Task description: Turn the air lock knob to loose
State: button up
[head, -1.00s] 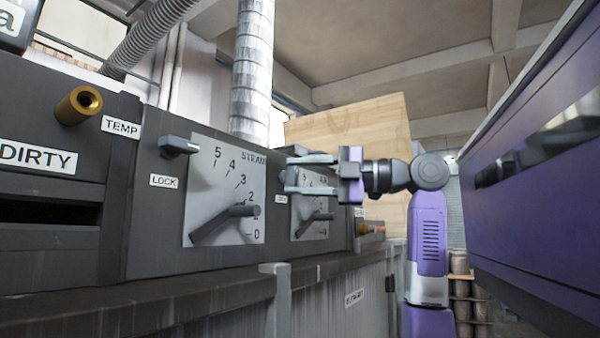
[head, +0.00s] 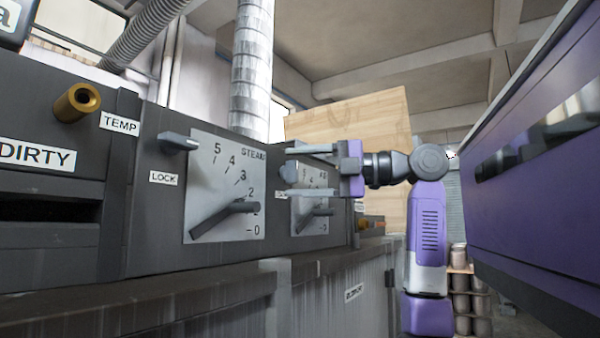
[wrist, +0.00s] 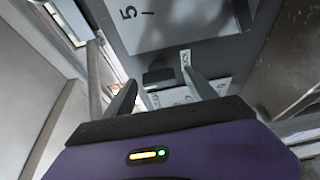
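The air lock knob (head: 289,173) is a small dark knob beside the farther dial plate, partly hidden in the head view. In the wrist view the dark knob (wrist: 158,75) shows between the finger tips, next to a small white label with lettering. My gripper (head: 284,170) is open, with one finger above the knob and one below it in the head view. In the wrist view, the fingers of my gripper (wrist: 158,87) stand apart on either side of it. I cannot tell whether either finger touches the knob.
A similar lock knob (head: 178,141) sits left of the steam dial plate (head: 205,185), whose dark lever (head: 225,218) points down-left. The farther dial plate (head: 308,228) has its own lever below my gripper. A purple machine (head: 545,190) stands at right. A wooden board (head: 355,120) is behind.

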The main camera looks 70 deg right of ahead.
jog(key=shift+s, duration=0.1)
jog(key=s+d+b, duration=0.1)
jog(key=s+b, duration=0.1)
jog(key=s, duration=0.5)
jog(key=shift+s+d, duration=0.15)
jog(key=shift+s, duration=0.1)
dwell(0.5)
